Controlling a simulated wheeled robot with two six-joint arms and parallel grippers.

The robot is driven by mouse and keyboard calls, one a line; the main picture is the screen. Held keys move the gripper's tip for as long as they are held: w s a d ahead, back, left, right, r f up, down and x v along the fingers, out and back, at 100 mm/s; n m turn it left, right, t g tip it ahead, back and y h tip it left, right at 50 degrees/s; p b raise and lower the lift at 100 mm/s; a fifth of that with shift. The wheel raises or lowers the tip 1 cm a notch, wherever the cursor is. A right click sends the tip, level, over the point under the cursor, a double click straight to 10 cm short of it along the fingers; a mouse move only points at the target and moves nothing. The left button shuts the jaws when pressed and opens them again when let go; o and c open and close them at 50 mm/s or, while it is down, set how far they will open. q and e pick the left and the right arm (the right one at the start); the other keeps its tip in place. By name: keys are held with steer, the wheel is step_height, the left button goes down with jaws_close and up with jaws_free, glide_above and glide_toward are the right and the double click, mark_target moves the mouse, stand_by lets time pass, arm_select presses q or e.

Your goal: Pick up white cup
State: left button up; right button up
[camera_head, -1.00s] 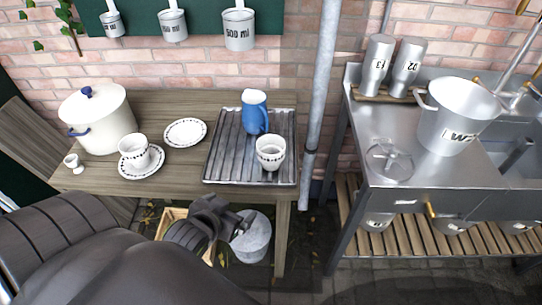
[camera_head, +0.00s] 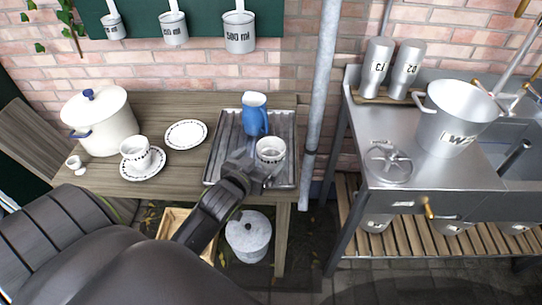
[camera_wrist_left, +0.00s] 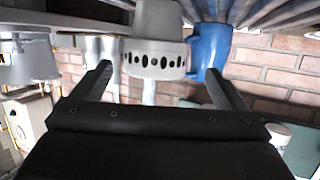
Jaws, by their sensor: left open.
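A white cup (camera_head: 270,149) with a dark patterned band stands on the ribbed metal tray (camera_head: 212,172), in front of a blue jug (camera_head: 255,113). My left gripper (camera_head: 256,170) is at the near side of this cup, open and empty. In the left wrist view, which looks upside down, the cup (camera_wrist_left: 157,58) shows between and beyond the two spread fingers (camera_wrist_left: 160,82). I cannot tell whether a finger touches it. A second white cup (camera_head: 135,150) stands on a saucer (camera_head: 148,172) at the left of the table. My right gripper is not in view.
A white pot (camera_head: 102,125), a small white cup (camera_head: 73,162) and a patterned plate (camera_head: 186,134) are on the wooden table. A vertical grey pipe (camera_head: 320,90) rises right of the tray. A metal sink bench (camera_head: 430,170) stands further right.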

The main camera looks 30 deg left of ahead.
mark_target(276, 146)
arm_select(q)
steer(key=shift+d+p+x, duration=0.15)
steer(key=shift+p+x, duration=0.1)
steer(key=shift+x, duration=1.35)
steer(key=shift+d+p+x, duration=0.15)
steer(key=shift+p+x, duration=0.05)
steer(key=shift+x, duration=1.4)
steer(key=shift+f, duration=0.1)
steer(key=c, duration=1.1)
